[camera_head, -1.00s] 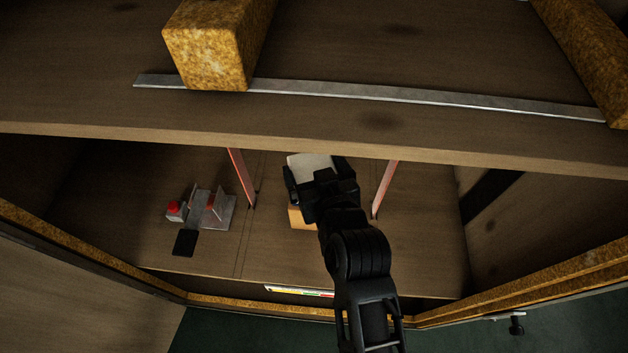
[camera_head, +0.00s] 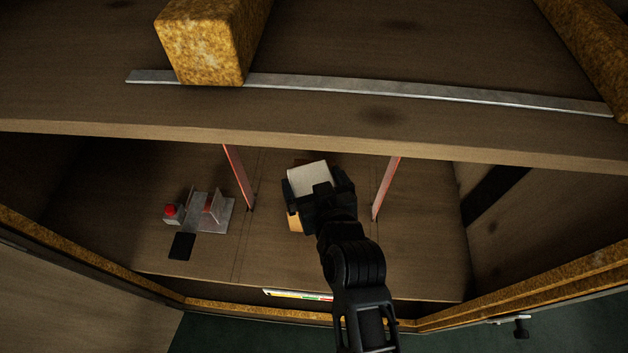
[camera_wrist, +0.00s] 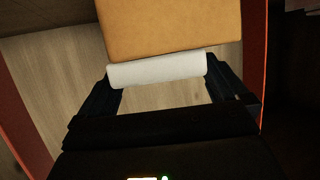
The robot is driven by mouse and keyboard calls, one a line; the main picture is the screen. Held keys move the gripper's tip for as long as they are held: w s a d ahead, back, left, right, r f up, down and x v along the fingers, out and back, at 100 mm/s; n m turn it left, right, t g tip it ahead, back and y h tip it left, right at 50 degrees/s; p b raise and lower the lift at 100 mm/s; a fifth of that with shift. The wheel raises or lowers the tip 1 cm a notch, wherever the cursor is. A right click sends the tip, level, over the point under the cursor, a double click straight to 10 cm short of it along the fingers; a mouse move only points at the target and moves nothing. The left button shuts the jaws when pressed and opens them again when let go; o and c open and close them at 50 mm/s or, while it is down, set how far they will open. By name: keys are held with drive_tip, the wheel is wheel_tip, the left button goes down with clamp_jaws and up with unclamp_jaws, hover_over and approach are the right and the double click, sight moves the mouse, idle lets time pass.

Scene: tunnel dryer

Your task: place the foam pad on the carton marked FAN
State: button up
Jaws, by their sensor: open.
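The white foam pad (camera_head: 310,176) lies on or against a tan carton (camera_head: 293,222) inside the dryer. In the wrist view the pad (camera_wrist: 157,71) is a white strip touching the edge of the carton (camera_wrist: 170,28). My gripper (camera_head: 313,185) is open, its fingers on either side of the pad. In the wrist view my gripper (camera_wrist: 160,76) shows its fingertips close to the pad's ends; I cannot tell whether they touch it. No FAN marking is readable, and my gripper hides much of the carton in the head view.
Red-edged uprights stand left (camera_head: 238,178) and right (camera_head: 385,188) of the carton. A metal bracket (camera_head: 212,215) with a red button (camera_head: 170,210) and a black plate (camera_head: 182,246) are at left. A wooden upper deck (camera_head: 330,120) overhangs the opening. Bare floor lies right of the right upright.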

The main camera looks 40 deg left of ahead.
drive_tip(key=p+v, duration=0.2)
drive_tip(key=v, duration=1)
drive_tip(key=shift+s+f, duration=0.1)
drive_tip(key=s+d+m+t+h, duration=0.2)
drive_tip(key=s+d+m+h, duration=0.15)
drive_tip(key=d, duration=0.75)
drive_tip(key=s+d+m+t+h, duration=0.2)
drive_tip(key=s+d+t, duration=0.15)
drive_tip(key=d, duration=0.85)
drive_tip(key=s+d+r+m+h, duration=0.2)
drive_tip(key=s+d+r, duration=0.3)
drive_tip(key=s+r, duration=0.1)
drive_tip(key=s+d+r+m+t+h, duration=0.1)
drive_tip(key=s+d+r+m+h, duration=0.2)
drive_tip(key=s, duration=0.6)
wheel_tip(320, 180, up, 3)
drive_tip(key=d, duration=0.2)
drive_tip(key=shift+d, duration=0.4)
drive_tip(key=shift+r+t, duration=0.1)
drive_tip(key=shift+t, duration=0.15)
